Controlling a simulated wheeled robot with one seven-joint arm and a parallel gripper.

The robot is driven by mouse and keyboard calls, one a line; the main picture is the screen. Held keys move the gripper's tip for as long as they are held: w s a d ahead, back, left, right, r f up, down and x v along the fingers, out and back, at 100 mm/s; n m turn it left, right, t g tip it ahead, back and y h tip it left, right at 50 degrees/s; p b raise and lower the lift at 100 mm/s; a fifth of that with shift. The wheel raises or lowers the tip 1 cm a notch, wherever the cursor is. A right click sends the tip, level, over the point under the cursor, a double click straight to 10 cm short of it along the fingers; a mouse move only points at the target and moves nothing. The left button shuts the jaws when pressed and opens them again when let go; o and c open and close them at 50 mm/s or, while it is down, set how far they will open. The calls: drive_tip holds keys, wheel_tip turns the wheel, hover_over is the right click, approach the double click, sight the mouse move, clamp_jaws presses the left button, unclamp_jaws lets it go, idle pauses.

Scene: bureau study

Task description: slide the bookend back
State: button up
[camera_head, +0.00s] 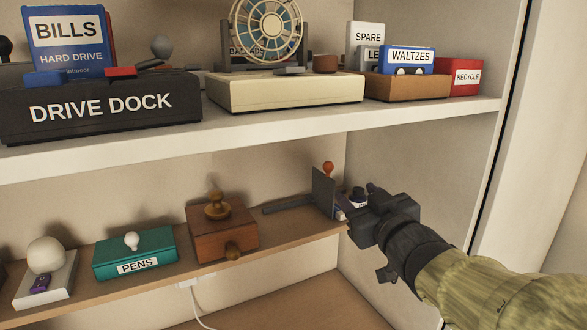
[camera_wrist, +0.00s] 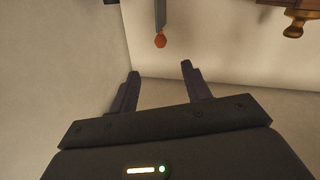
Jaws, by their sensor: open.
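The bookend (camera_head: 323,193) is a dark grey upright plate with a long flat foot running left along the lower shelf, in the head view. My gripper (camera_head: 354,210) is right of the bookend, close to the shelf's right end. In the wrist view my gripper (camera_wrist: 160,70) has its two fingers apart with nothing between them. An orange knob (camera_wrist: 160,41) shows beyond the fingertips. I cannot tell whether my gripper touches anything.
On the lower shelf (camera_head: 300,240), a wooden box (camera_head: 222,232) with knobs stands left of the bookend's foot, then a teal PENS box (camera_head: 135,253). The upper shelf (camera_head: 300,118) overhangs it, and a side wall (camera_head: 420,160) closes the right.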

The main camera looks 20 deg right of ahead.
drive_tip(key=shift+w, duration=0.15)
drive_tip(key=p, duration=0.3)
hover_over(323, 185)
drive_tip(key=shift+w+d, duration=0.25)
idle(0.4)
drive_tip(key=shift+f, duration=0.1)
clamp_jaws()
